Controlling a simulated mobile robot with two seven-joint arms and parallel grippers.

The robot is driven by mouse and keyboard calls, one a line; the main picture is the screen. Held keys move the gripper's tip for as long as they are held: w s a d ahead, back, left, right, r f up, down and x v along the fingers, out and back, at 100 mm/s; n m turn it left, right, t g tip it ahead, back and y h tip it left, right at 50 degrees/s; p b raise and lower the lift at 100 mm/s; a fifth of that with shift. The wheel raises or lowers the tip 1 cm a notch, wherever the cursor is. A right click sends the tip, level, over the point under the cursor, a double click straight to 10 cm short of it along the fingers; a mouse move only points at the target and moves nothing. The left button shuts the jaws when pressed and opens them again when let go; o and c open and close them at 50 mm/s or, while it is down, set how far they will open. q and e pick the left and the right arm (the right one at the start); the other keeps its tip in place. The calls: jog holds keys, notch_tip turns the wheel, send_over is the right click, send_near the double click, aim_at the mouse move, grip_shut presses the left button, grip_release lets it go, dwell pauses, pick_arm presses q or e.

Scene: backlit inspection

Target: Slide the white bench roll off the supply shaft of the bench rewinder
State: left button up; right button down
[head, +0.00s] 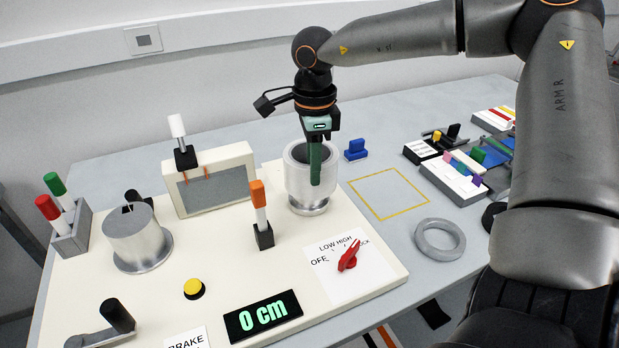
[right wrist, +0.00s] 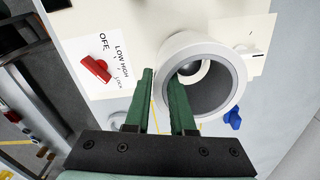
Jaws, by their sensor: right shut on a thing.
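The white bench roll (head: 296,188) stands upright at the back right of the bench rewinder's cream base (head: 222,262). In the right wrist view the roll (right wrist: 178,42) shows its white rim and wide grey bore. A rounded end that looks like the supply shaft (right wrist: 190,68) shows deep inside the bore; the rest of the shaft is hidden. My right gripper (head: 317,178) comes down from above and is shut on the roll's near wall. In the wrist view its green fingers (right wrist: 162,80) straddle the wall, one inside the bore and one outside. My left gripper is not in view.
A yellow-outlined square (head: 389,194) lies empty right of the base. Near it are a grey ring (head: 440,239) and a blue block (head: 356,150). A framed panel (head: 212,182), an orange-topped switch (head: 260,215), a red knob (head: 349,256) and a metal drum (head: 138,238) surround the roll's left and front.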

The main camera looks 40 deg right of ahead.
jog(key=shift+r+p, duration=1.2)
jog(key=shift+r, duration=0.9)
